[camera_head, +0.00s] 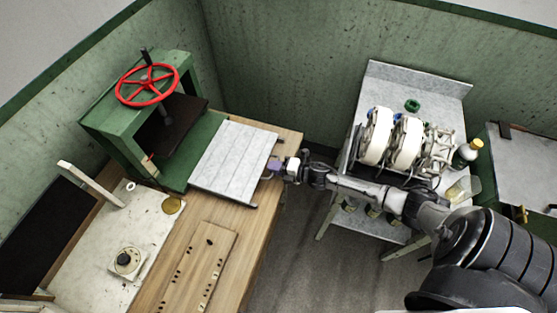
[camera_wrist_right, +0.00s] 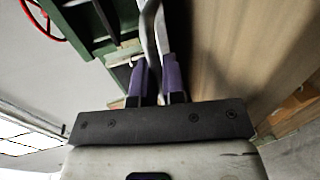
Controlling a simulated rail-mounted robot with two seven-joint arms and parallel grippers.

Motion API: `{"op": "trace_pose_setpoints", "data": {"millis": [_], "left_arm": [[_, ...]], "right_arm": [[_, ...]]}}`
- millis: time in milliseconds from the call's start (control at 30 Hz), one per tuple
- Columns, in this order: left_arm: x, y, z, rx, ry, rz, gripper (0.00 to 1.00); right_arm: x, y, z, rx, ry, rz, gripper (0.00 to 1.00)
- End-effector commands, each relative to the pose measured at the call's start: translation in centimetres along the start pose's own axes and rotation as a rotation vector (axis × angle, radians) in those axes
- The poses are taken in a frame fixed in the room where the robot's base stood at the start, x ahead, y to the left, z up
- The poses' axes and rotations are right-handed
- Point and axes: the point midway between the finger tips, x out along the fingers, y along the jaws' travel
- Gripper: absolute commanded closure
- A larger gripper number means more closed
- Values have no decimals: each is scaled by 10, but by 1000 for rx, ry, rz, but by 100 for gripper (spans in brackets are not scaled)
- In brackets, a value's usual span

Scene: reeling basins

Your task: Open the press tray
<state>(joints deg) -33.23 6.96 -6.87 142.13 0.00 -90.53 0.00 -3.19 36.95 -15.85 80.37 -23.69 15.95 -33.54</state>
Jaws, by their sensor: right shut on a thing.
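The press (camera_head: 150,110) is a green frame with a red handwheel (camera_head: 148,85) on top and a dark plate inside. The pale, ribbed press tray (camera_head: 235,158) sticks out of its right side over the wooden table. My right gripper (camera_head: 274,168), with purple fingers, is at the tray's outer right edge. In the right wrist view my right gripper (camera_wrist_right: 155,78) is shut on a pale curved bar, the tray's handle (camera_wrist_right: 150,35), which passes between the fingers. My left gripper is not in view.
The wooden table (camera_head: 270,215) holds a board with holes (camera_head: 200,265) in front and a white panel with a dial (camera_head: 127,260) at left. A grey table (camera_head: 415,85) with white reels (camera_head: 405,142) stands at right. Open floor lies between.

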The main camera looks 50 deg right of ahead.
Motion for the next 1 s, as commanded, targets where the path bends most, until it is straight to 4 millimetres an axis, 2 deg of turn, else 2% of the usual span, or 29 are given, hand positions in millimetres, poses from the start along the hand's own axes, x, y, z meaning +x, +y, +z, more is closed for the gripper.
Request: {"op": "trace_pose_setpoints", "data": {"millis": [433, 467, 700, 1000], "left_arm": [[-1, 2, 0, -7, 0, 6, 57], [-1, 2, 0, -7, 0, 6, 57], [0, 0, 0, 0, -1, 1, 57], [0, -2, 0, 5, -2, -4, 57]], "right_arm": [[0, 0, -2, -2, 10, 1, 100], [0, 0, -2, -2, 10, 1, 89], [0, 0, -2, -2, 9, 0, 66], [-3, 0, -2, -2, 9, -1, 66]]}}
